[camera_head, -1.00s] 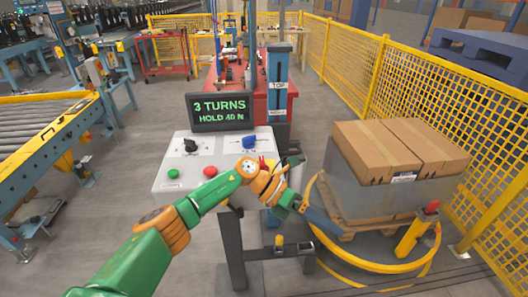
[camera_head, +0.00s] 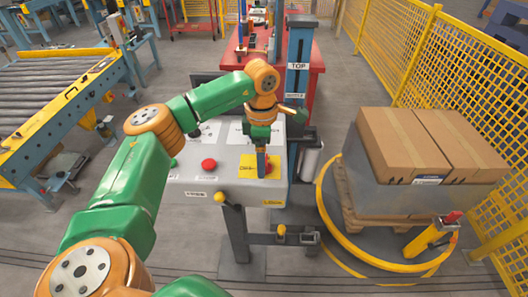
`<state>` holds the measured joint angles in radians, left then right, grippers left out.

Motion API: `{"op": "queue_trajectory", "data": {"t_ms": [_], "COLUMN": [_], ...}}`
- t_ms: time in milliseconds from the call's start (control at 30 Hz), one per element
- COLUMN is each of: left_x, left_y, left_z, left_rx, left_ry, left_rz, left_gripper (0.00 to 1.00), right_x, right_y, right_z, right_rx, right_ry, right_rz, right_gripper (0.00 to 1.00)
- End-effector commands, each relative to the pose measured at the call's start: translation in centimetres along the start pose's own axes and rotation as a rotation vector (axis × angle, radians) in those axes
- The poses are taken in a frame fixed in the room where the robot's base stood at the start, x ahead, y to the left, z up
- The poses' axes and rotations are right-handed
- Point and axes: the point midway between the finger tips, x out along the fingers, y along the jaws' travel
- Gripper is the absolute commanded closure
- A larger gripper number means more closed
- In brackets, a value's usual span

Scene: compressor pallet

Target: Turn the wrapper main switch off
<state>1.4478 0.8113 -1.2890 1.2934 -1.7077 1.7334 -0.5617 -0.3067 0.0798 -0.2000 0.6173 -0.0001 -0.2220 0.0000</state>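The sloped grey control panel (camera_head: 218,182) of the wrapper stands in the middle of the view. A yellow plate (camera_head: 248,170) lies near its right front corner, with a small red bit showing beside my fingers. My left gripper (camera_head: 262,172) points straight down over this plate, its tips at or just above it. The fingers look narrow and seen edge-on; whether they are open or shut on a switch handle is not clear. The switch handle itself is mostly hidden behind them. A red button (camera_head: 208,164) sits to the left on the panel. My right gripper is out of view.
Wrapped cartons (camera_head: 408,145) stand on a pallet inside a yellow ring (camera_head: 365,258) at the right, beside a yellow mesh fence (camera_head: 452,75). A roller conveyor (camera_head: 50,105) is at the left.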

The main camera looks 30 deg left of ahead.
Motion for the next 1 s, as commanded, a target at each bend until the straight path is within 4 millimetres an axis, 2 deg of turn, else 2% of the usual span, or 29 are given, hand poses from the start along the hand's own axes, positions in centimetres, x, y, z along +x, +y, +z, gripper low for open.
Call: {"op": "queue_trajectory", "data": {"t_ms": [100,300,600,633,1000], "left_x": [0.77,0.92,0.88,0.87,0.88], "left_y": [-0.02,-0.01,-0.02,-0.02,0.0], "left_z": [-0.01,0.03,0.04,0.04,-0.01], "left_rx": [0.0,0.0,0.0,0.0,-0.086], "left_ry": [0.0,-0.002,-0.002,-0.002,-0.001], "left_rz": [0.0,0.001,0.0,0.0,0.0], "left_gripper": [0.09,0.09,0.9,0.94,0.94], "right_x": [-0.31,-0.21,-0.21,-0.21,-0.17], "right_y": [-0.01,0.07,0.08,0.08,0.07], "right_z": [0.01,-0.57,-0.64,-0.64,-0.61], "right_rx": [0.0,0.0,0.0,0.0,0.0], "right_ry": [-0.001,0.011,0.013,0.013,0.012], "right_rz": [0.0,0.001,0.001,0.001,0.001], "right_gripper": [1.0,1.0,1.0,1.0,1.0]}}
